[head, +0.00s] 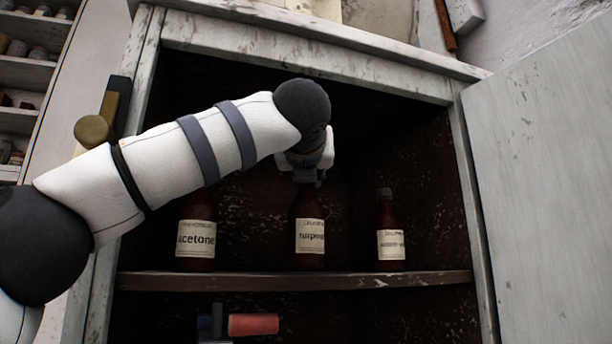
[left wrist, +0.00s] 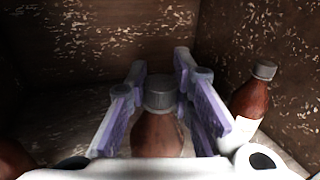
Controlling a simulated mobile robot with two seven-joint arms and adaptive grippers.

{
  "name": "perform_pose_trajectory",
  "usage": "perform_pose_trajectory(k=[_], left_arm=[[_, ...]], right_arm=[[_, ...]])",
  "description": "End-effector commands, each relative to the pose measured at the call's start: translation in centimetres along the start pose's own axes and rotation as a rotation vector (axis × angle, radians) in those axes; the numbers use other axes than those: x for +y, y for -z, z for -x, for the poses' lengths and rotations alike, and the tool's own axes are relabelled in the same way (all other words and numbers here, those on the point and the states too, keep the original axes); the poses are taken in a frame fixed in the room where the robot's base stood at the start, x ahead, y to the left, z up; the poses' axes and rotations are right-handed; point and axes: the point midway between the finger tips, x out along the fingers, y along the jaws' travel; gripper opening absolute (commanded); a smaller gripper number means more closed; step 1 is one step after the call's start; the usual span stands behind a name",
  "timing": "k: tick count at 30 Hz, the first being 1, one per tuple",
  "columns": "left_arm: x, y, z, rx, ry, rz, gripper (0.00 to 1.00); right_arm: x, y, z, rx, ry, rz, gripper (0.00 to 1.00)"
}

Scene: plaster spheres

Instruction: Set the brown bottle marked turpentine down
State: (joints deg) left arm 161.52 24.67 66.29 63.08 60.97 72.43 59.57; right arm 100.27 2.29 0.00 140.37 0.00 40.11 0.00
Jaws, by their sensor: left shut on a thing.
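The brown bottle marked turpentine (head: 310,238) is upright over the cabinet's middle shelf (head: 290,281), between two other brown bottles. Its label faces out, and its top is hidden by my gripper in the head view. My left gripper (head: 308,178) comes down from above and is shut on its neck. In the left wrist view, the two purple-lined fingers of the gripper (left wrist: 161,78) flank the grey cap and brown shoulder of the bottle (left wrist: 157,137). Its base appears level with the shelf, but I cannot tell whether it touches. My right gripper is not in view.
The acetone bottle (head: 196,238) stands to the left. A smaller brown bottle (head: 389,240) stands to the right, close to a finger in the left wrist view (left wrist: 250,100). A red cylinder (head: 254,324) lies below. The cabinet door (head: 545,170) is open at right.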

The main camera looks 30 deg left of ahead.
Motion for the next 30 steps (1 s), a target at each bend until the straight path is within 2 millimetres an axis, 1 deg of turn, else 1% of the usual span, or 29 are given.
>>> perform_pose_trajectory(k=[3,13,14,15,16,17,25,28,30], left_arm=[[0.2,0.4,0.2,-0.003,0.0,0.002,0.0],[0.1,0.8,0.1,-0.003,0.0,0.002,0.0],[0.1,0.9,0.1,-0.002,0.0,0.002,0.24],[0.1,0.9,0.1,-0.002,0.0,0.002,0.33],[0.1,0.9,0.1,-0.002,0.0,0.002,0.39],[0.1,0.9,0.1,-0.002,0.0,0.002,0.41],[0.1,0.8,0.1,-0.002,0.0,0.002,0.41],[0.1,0.5,0.2,-0.002,0.0,0.003,0.41],[0.0,0.5,1.1,-0.004,0.003,0.002,0.41]], right_arm=[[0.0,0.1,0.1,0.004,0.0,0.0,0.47],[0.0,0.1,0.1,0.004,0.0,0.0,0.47],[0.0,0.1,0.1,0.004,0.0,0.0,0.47],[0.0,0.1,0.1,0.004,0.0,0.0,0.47],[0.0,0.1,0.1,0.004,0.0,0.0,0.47],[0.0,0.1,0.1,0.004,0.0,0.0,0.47],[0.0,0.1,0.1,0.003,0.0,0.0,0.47],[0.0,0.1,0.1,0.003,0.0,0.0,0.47],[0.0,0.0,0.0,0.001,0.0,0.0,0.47]])
